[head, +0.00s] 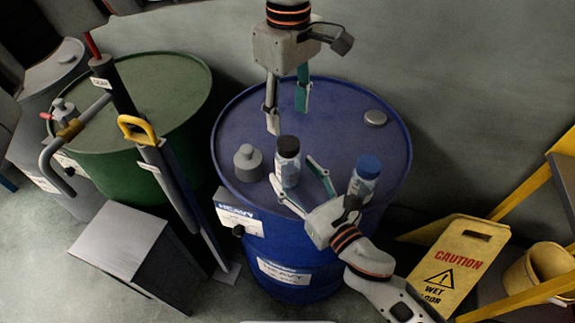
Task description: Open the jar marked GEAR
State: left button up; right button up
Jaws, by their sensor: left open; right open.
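Two small jars stand upright on the blue barrel (240,130). One has a black lid (288,145) and a clear body with a pale label (288,172); the other has a blue lid (369,165) and a similar body (361,187). The label writing is too small to read, so I cannot tell which is marked GEAR. My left gripper (287,118) points down, open and empty, above and behind the black-lidded jar. My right gripper (293,172) is open, with its fingertips on either side of the black-lidded jar's body; contact cannot be made out. It partly hides the blue-lidded jar's base.
A grey bottle-shaped weight (248,163) and a round cap (375,118) are on the barrel top. A green barrel (175,85) with a hand pump (150,150) stands left, beside a grey box (118,240). A yellow caution sign (460,262) stands right.

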aim_at(288, 143)
jog(key=shift+x, duration=1.55)
jog(key=shift+s, duration=0.1)
grip_shut()
pick_arm(q)
jog(key=m, duration=1.3)
jog(key=shift+f+m, duration=0.3)
jog(key=shift+f, duration=3.7)
